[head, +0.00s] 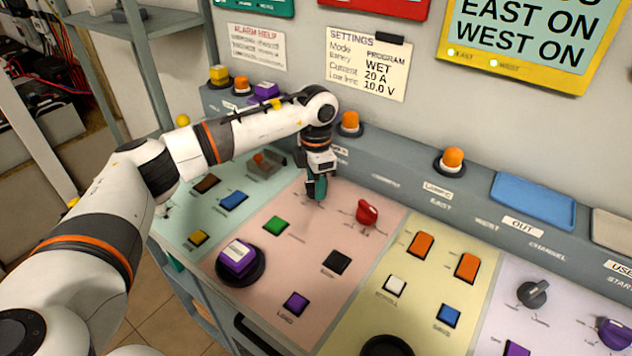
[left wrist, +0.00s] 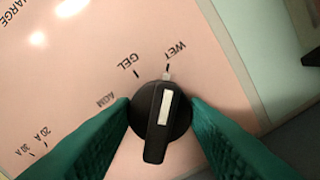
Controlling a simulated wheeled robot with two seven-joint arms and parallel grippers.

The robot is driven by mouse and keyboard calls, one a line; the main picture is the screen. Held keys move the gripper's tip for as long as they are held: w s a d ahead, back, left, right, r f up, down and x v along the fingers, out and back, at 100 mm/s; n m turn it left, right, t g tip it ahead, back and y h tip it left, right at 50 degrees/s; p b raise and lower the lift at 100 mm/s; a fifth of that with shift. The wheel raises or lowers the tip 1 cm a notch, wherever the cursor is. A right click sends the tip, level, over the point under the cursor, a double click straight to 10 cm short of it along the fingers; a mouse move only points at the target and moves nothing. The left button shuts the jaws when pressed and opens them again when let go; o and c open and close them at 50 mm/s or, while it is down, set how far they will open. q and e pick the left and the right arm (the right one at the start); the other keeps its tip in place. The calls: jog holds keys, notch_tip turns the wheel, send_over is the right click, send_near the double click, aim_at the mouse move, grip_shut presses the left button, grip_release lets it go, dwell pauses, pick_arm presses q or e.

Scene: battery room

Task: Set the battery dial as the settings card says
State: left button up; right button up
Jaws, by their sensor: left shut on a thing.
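The settings card (head: 366,65) on the wall reads Program, Battery WET, Current 20 A and a low limit of 10.0 V. My left gripper (head: 318,190) points down at the back of the pink panel and hides the battery dial in the head view. In the left wrist view the battery dial (left wrist: 158,125) is a black knob with a white stripe. The green fingertips (left wrist: 160,112) are shut on its two sides. Its light tip lies at the WET mark, with GEL and AGM to the left. My right gripper is not in view.
A red knob (head: 367,212) stands on the pink panel (head: 310,260) just right of my gripper. Orange lamps (head: 453,158) and a blue tray (head: 533,200) line the back ledge.

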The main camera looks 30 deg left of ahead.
pick_arm(q)
jog(key=shift+r, duration=0.1)
jog(key=o, duration=1)
notch_tip(320, 180, up, 12)
jog(key=shift+b, duration=0.8)
